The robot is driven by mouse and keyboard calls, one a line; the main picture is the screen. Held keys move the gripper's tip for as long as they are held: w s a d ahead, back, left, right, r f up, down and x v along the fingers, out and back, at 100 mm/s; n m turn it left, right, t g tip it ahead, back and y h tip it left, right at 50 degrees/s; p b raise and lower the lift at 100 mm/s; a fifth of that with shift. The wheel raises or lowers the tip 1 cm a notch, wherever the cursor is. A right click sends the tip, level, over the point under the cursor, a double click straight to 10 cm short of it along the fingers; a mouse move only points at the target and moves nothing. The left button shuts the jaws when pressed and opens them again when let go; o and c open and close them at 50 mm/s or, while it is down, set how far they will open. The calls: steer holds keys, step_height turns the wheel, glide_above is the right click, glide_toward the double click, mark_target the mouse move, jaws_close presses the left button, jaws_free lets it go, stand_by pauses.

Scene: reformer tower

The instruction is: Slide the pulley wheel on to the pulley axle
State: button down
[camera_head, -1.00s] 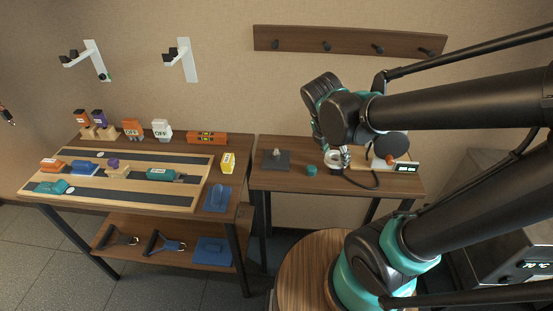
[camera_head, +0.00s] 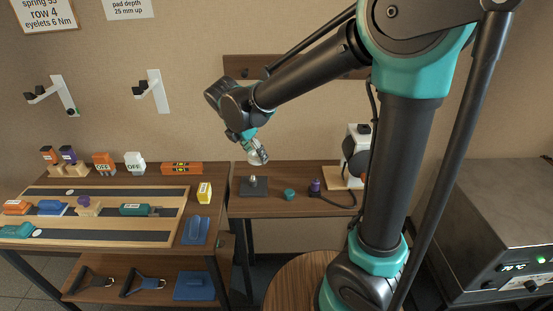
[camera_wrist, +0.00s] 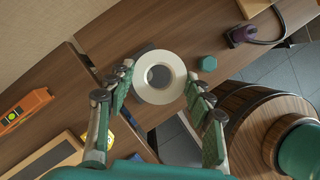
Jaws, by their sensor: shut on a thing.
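The pulley wheel is a white ring (camera_wrist: 178,72) with a wide hole, held between the two fingertips of my gripper (camera_wrist: 160,82) in the wrist view. In the head view my gripper (camera_head: 263,154) hangs over the small right table, with the wheel (camera_head: 254,160) partly hidden by the fingers. What looks like the pulley axle is a short light pin (camera_head: 253,180) upright on a dark square base (camera_head: 257,191) on that table. The wheel is above the pin and apart from it. Dark grey shows through the wheel's hole in the wrist view; the pin is not clear there.
A teal cap (camera_head: 290,194) and a purple knob with a dark cable (camera_head: 315,185) are right of the base. A white device (camera_head: 356,142) stands farther right. The left table (camera_head: 218,182) carries several coloured blocks, a yellow box (camera_head: 204,192) and an orange level (camera_head: 181,168).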

mark_target(252, 176)
steer(key=shift+w+a+f, duration=0.1)
steer(key=shift+w+a, duration=0.1)
steer(key=shift+a, duration=0.3)
steer(key=shift+w+a, duration=0.15)
steer(key=shift+a, duration=0.3)
steer(key=shift+f, duration=2.9)
steer(key=shift+f, duration=0.2)
steer(key=shift+f, duration=2.65)
steer(key=c, duration=0.6)
jaws_free()
steer(key=shift+o, duration=0.2)
